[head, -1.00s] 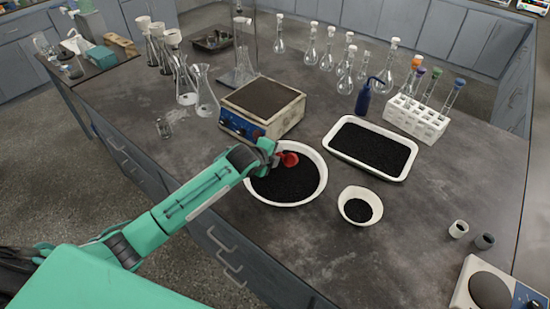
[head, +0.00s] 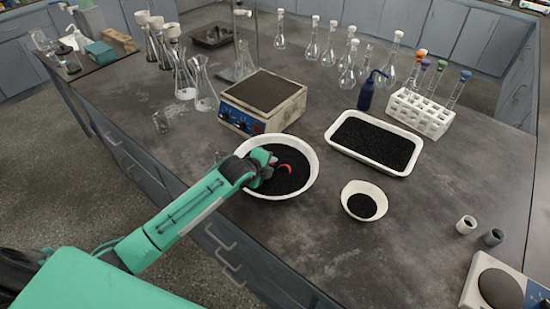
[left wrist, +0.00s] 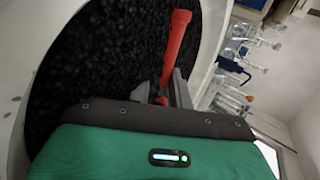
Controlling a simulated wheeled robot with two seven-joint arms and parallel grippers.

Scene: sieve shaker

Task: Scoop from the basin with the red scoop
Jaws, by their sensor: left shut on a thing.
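The white round basin (head: 312,182) stands on the dark bench and is filled with black granules (head: 293,177). My left gripper (head: 266,172) reaches over the basin's left side, low at the granules. In the left wrist view my left gripper (left wrist: 161,90) is shut on the handle of the red scoop (left wrist: 174,48). In the head view the red scoop (head: 284,167) shows only as a thin red curve against the granules. Its bowl looks partly sunk or turned away, and I cannot tell how full it is. My right gripper is not in view.
A hotplate (head: 262,100) stands just behind the basin. A white tray of black granules (head: 401,171) lies to the right, with a small white bowl (head: 381,205) in front of it. Flasks and a test tube rack (head: 420,112) stand farther back.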

